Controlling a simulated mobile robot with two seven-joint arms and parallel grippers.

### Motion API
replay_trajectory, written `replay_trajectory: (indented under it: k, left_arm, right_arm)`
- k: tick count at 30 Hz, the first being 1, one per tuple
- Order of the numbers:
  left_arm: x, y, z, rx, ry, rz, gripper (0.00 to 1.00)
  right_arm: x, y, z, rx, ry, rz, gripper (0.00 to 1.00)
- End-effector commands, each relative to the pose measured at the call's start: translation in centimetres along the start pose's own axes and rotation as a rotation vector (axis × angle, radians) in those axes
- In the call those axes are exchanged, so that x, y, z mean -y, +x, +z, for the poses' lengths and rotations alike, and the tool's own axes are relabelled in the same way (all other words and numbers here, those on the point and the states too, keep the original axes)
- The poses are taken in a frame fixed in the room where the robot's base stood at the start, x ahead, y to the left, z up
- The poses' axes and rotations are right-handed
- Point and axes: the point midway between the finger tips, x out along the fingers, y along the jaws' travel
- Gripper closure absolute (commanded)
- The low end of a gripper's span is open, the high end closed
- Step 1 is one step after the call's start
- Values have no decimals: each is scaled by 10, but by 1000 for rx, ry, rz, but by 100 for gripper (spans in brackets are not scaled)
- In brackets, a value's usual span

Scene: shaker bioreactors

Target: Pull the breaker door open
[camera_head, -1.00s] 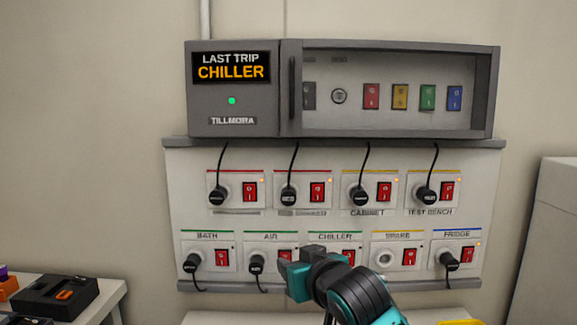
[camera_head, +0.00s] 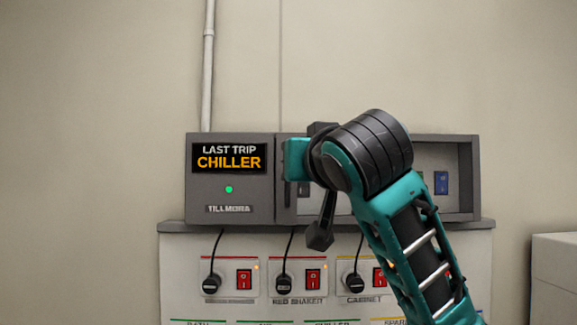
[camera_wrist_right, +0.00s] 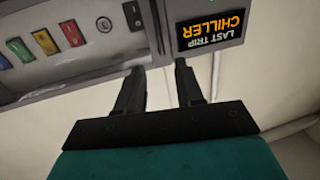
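The grey breaker box (camera_head: 230,195) hangs on the wall, with a "LAST TRIP CHILLER" display (camera_head: 228,157) on its left part. Its windowed breaker door looks shut. Whether the fingers touch the handle is unclear. My right arm hides much of the door window. My left gripper is not in view.
Below the box is a white socket panel (camera_head: 182,268) with black plugs and red switches (camera_head: 244,279). Coloured breakers show behind the window, including a blue one (camera_head: 441,183). A pipe (camera_head: 207,80) runs up the wall. A pale cabinet (camera_head: 560,270) stands at right.

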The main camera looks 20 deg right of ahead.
Motion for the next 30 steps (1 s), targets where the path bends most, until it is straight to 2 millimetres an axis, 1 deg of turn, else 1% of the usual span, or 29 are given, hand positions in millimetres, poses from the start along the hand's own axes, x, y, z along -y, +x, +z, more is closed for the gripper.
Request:
replay_trajectory:
  k: [1, 9, 12, 15, 18, 21, 29, 30]
  left_arm:
    - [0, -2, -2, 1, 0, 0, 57]
    - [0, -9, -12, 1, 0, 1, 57]
    - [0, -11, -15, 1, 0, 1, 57]
    - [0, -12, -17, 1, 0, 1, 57]
    - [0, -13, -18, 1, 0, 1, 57]
    - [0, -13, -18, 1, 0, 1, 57]
    - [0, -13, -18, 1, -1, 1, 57]
    - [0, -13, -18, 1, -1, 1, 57]
  right_arm:
    - [-1, 10, 0, 5, -1, 3, 63]
    - [-1, 68, -1, 4, -1, 3, 63]
    - [-1, 85, -1, 3, -1, 2, 63]
    - [0, 97, -1, 2, 0, 1, 63]
    - [0, 105, 0, 1, 0, 0, 63]
    - [0, 108, 0, 0, 0, 0, 63]
    - [0, 109, 0, 0, 0, -1, 63]
    - [0, 109, 0, 0, 0, -1, 65]
